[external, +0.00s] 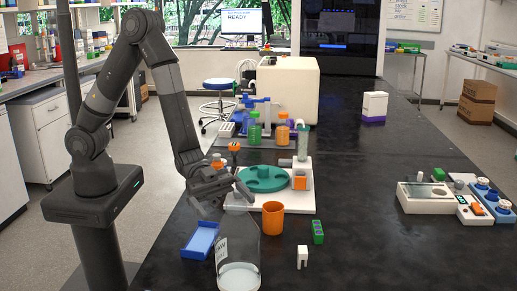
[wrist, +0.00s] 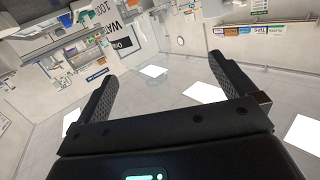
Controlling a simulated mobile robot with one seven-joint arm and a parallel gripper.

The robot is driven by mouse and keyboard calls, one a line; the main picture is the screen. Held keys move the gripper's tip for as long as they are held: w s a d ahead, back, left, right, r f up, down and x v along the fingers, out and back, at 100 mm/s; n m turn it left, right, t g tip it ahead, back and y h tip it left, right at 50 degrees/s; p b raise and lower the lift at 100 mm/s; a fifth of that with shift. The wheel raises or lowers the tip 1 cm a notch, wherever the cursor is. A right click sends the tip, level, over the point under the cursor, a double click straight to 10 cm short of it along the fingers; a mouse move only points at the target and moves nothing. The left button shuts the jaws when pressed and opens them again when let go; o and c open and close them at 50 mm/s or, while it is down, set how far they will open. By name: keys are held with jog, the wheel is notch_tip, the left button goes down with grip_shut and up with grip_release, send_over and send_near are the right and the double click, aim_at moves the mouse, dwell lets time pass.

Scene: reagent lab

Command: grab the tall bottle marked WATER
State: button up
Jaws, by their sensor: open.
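The tall clear bottle (external: 241,250) stands at the near edge of the black bench in the external view. It has a pale label on its left side and a whitish bottom. My gripper (external: 232,197) is just above and behind the bottle's top, its fingers pointing right. Whether it touches the bottle cannot be told. In the wrist view my gripper (wrist: 163,68) is open, with no solid thing clearly between its fingers. Part of a WATER label (wrist: 122,38) shows there at the upper left, beyond the left fingertip; the clear glass around it is hard to make out.
A blue tray (external: 200,240) lies left of the bottle. An orange beaker (external: 272,220), a green rack (external: 318,232) and a small white piece (external: 302,257) stand to its right. A white device with a green carousel (external: 264,181) is behind. The bench's right front is clear.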

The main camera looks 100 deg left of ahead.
jog(key=s+d+h, duration=0.1)
jog(key=d+h, duration=0.1)
send_near(246, 245)
jog(key=x, duration=0.5)
jog(key=shift+w+d+f, duration=0.1)
jog(key=shift+w+f, duration=0.1)
jog(key=shift+w, duration=0.05)
jog(key=shift+c, duration=0.3)
jog(key=c, duration=1)
jog(key=shift+r, duration=0.1)
